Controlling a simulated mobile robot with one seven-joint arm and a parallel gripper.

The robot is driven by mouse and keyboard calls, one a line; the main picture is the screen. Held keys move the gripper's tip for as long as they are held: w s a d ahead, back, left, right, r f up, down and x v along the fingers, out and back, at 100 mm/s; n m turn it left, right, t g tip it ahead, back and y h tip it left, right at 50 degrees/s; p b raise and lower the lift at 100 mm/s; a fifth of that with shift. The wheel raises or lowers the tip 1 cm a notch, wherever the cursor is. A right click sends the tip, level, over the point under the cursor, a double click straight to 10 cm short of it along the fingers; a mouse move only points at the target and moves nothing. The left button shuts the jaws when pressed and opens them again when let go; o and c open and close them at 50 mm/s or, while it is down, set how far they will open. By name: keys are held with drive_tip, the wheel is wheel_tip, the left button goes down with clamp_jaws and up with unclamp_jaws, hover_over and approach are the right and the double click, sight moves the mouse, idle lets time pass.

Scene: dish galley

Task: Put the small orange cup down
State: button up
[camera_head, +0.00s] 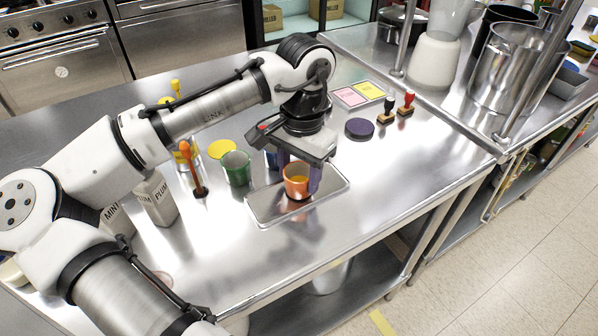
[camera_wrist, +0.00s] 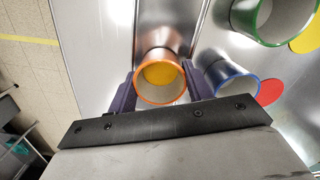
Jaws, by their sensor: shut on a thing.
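The small orange cup (camera_head: 296,187) is between the two fingers of my gripper (camera_head: 300,177), which is shut on it over the metal tray (camera_head: 262,213). In the wrist view the cup (camera_wrist: 161,98) shows its orange rim, with a yellow disc-like surface (camera_wrist: 161,75) inside, and the purple fingers of my gripper (camera_wrist: 161,96) press on both sides. The cup looks upright. I cannot tell whether its base touches the tray or hangs just above it.
A green cup (camera_head: 236,168) stands left of the tray, and a blue-rimmed cup (camera_wrist: 231,80) is close beside the orange cup. A dark round pad (camera_head: 360,129) and two stamps (camera_head: 397,108) lie farther right. The counter right of the tray is clear.

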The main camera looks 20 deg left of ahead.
drive_tip(key=shift+f, duration=0.2)
drive_tip(key=o, duration=1.1)
drive_tip(key=shift+r, duration=0.15)
wheel_tip(320, 180, up, 12)
drive_tip(key=shift+w+d, duration=0.15)
drive_tip(key=shift+w, duration=0.15)
